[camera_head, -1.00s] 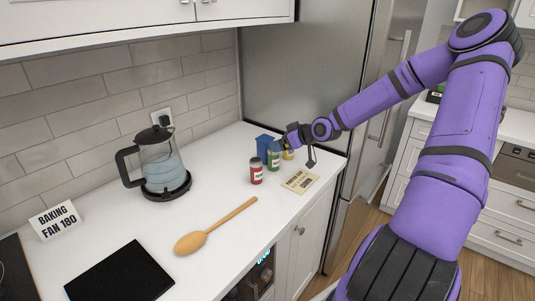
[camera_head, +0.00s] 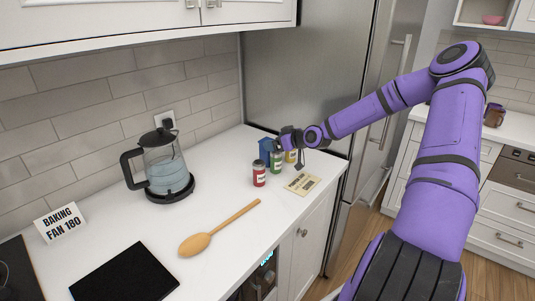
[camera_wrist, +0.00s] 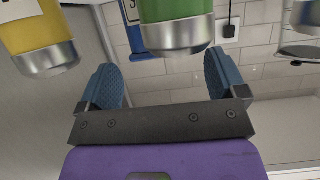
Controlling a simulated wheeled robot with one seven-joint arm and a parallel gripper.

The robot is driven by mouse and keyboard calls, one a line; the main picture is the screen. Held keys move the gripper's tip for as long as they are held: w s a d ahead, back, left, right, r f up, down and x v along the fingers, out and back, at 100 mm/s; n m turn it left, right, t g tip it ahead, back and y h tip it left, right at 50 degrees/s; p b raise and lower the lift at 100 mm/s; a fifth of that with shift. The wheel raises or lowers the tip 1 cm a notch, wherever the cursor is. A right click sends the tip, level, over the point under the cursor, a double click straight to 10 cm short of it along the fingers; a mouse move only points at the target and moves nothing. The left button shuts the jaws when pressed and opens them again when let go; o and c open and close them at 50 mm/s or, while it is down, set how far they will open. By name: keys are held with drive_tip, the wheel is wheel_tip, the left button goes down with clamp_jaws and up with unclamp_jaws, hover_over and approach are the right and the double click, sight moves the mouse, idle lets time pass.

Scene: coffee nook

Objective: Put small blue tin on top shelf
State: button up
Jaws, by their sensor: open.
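A blue container (camera_head: 265,149), which seems to be the blue tin, stands at the far end of the counter. In the wrist view it (camera_wrist: 134,40) is partly hidden behind the green tin, so its shape is unclear. The green tin (camera_head: 276,163) and yellow tin (camera_head: 291,156) stand close by. My gripper (camera_head: 289,147) is among the tins at their far right side. In the wrist view my gripper (camera_wrist: 162,80) is open and empty, with the green tin (camera_wrist: 178,30) just ahead between the fingers and the yellow tin (camera_wrist: 40,45) to the left.
A red tin (camera_head: 259,174) and a printed card (camera_head: 302,184) lie near on the counter (camera_head: 225,190). A glass kettle (camera_head: 166,170), wooden spoon (camera_head: 220,228), sign (camera_head: 60,221) and black mat (camera_head: 123,274) are further left. An open shelf with a pink bowl (camera_head: 493,19) is upper right.

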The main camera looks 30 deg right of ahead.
drive_tip(key=x, duration=0.4)
drive_tip(key=shift+c, duration=0.4)
drive_tip(key=shift+r, duration=0.1)
drive_tip(key=c, duration=1.4)
